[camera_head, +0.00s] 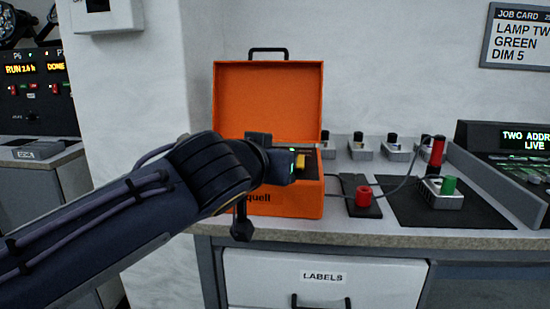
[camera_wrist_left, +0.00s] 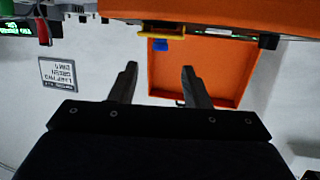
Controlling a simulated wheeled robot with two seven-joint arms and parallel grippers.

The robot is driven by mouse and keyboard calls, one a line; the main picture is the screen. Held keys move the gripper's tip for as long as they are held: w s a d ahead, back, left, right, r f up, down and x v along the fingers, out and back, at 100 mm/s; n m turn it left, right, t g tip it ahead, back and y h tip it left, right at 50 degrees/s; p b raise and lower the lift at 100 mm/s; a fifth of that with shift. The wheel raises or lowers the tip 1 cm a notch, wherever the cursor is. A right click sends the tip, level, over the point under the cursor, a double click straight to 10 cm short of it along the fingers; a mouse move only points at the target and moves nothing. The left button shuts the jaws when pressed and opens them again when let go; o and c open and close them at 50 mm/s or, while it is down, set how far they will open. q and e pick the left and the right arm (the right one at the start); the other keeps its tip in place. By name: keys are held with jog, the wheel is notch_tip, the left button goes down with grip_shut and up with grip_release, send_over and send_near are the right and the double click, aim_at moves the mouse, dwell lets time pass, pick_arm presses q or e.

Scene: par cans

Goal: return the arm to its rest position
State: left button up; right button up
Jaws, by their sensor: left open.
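My left arm reaches in from the left in the head view. Its gripper (camera_head: 283,163) is in front of the open orange case (camera_head: 290,204), at the height of the case's rim, and hides part of its inside. In the left wrist view, which looks upside down, the gripper (camera_wrist_left: 158,80) has its two dark fingers spread apart with nothing between them. The case's raised lid (camera_wrist_left: 207,92) shows beyond the fingers. A yellow part (camera_head: 310,152) sits at the case opening and also shows in the left wrist view (camera_wrist_left: 162,34). My right gripper is in neither view.
The case stands on a grey counter (camera_head: 420,238) above a drawer marked LABELS (camera_head: 322,275). To its right are a red-capped piece (camera_head: 363,196), a black mat (camera_head: 405,212), a green-capped lamp unit (camera_head: 447,187) and a console (camera_head: 515,155). A white wall (camera_head: 150,130) stands behind my arm.

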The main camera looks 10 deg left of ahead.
pick_arm(q)
jog(key=s+a+f+n+g+y, duration=0.1)
jog(key=s+a+f+g, duration=0.3)
jog(key=a+f, duration=0.45)
jog(key=s+a+f+n+g+y, duration=0.1)
jog(key=s+a+f, duration=0.55)
jog(key=f, duration=0.25)
jog(key=s+f+n+g+h+p, duration=0.2)
jog(key=s+f+g, duration=0.2)
jog(key=s+f, duration=1.1)
notch_tip(320, 180, up, 39)
jog(key=p, duration=3.7)
jog(key=shift+s+d, duration=0.3)
